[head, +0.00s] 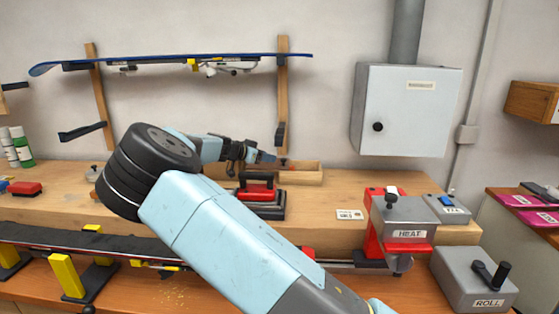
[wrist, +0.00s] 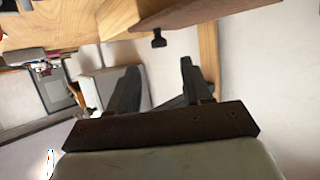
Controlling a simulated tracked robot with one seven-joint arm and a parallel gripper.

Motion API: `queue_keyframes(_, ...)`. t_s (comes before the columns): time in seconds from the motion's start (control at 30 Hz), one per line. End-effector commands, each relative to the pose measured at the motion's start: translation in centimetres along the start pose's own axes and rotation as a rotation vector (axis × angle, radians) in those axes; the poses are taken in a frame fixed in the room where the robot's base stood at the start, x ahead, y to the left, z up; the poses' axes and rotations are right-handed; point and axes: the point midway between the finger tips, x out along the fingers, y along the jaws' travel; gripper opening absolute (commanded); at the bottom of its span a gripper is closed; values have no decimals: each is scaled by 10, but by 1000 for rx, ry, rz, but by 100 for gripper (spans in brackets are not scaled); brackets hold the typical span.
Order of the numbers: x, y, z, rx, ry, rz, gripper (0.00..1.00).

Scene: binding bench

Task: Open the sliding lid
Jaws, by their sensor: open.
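A low, long wooden box (head: 305,177) stands at the back of the bench, and a small dark and reddish bit shows near its top edge. My gripper (head: 270,157) is beside it, partly in front of it, pointing right. In the wrist view my gripper (wrist: 157,76) is open, with nothing between its two dark fingers. Beyond the fingers is a brown wooden panel (wrist: 205,12) with a dark knob-like piece (wrist: 158,38) by its edge. I cannot tell for certain which surface is the sliding lid, or whether it is shut; my arm hides part of the box.
A red and black clamp-like tool (head: 258,198) sits in front of the box. A red and grey HEAT unit (head: 405,215) and a grey ROLL box (head: 470,280) stand at right. A blue ski (head: 170,58) hangs above on wooden posts. A grey cabinet (head: 410,110) is on the wall.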

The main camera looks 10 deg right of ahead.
Motion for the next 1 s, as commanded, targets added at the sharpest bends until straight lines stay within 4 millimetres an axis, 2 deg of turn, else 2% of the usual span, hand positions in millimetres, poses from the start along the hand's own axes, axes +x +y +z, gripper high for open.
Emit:
queue_keyframes(0.03, 11, 1, 0, 1, 0, 3, 50)
queue_keyframes(0.2, 40, 0, 0, 1, -1, 3, 50)
queue_keyframes(0.4, 68, 0, 0, 0, 0, 2, 50)
queue_keyframes(0.6, 81, 0, 0, 0, 0, 1, 50)
queue_keyframes(0.9, 82, 0, 0, 0, -1, 1, 50)
queue_keyframes(1.0, 82, 0, 0, 0, -1, 1, 42)
